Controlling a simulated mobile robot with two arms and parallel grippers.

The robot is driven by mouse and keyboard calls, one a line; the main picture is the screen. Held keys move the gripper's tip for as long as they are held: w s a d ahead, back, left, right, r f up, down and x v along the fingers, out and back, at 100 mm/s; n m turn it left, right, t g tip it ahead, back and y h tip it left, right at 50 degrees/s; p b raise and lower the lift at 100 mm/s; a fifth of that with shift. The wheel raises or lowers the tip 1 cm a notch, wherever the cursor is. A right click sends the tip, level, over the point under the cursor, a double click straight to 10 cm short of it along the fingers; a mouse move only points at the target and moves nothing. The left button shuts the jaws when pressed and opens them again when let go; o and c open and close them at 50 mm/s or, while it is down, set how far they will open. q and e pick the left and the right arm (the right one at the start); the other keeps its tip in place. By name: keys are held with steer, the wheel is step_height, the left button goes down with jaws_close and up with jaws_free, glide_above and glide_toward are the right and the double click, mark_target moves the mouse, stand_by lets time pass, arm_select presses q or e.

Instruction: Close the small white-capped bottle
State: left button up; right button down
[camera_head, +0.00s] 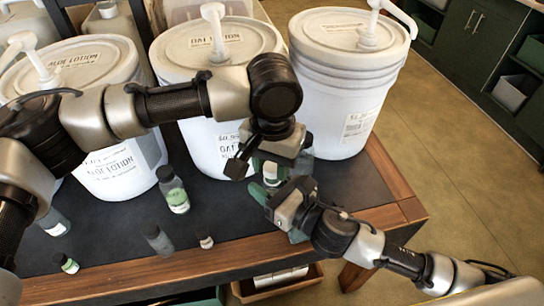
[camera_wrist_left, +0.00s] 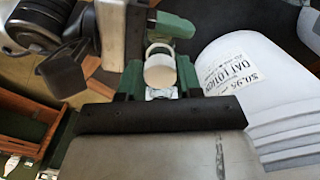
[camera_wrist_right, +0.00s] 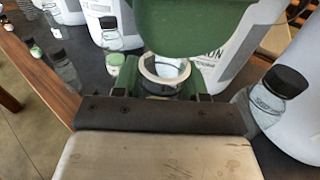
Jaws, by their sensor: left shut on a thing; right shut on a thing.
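My left gripper (camera_head: 262,158) is shut on a small white cap (camera_wrist_left: 160,70), which shows between its green fingers in the left wrist view. My right gripper (camera_head: 268,193) is shut on the small bottle, whose pale round rim (camera_wrist_right: 165,76) shows between its fingers in the right wrist view. The two grippers are close together at the right of the table, in front of the buckets. A green finger of my left gripper (camera_wrist_right: 190,25) hangs over the bottle in the right wrist view. The exact contact between cap and bottle is hidden by the fingers.
Three white pump buckets stand behind: aloe (camera_head: 110,160), oat (camera_head: 210,145) and a right one (camera_head: 350,90). Several loose bottles stand left, including a green-labelled one (camera_head: 174,192) and a tiny one (camera_head: 206,242). The dark table (camera_head: 110,230) has a wooden edge; its front middle is mostly clear.

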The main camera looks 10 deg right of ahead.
arm_select(q)
steer(key=shift+f, duration=0.65)
stand_by(0.5)
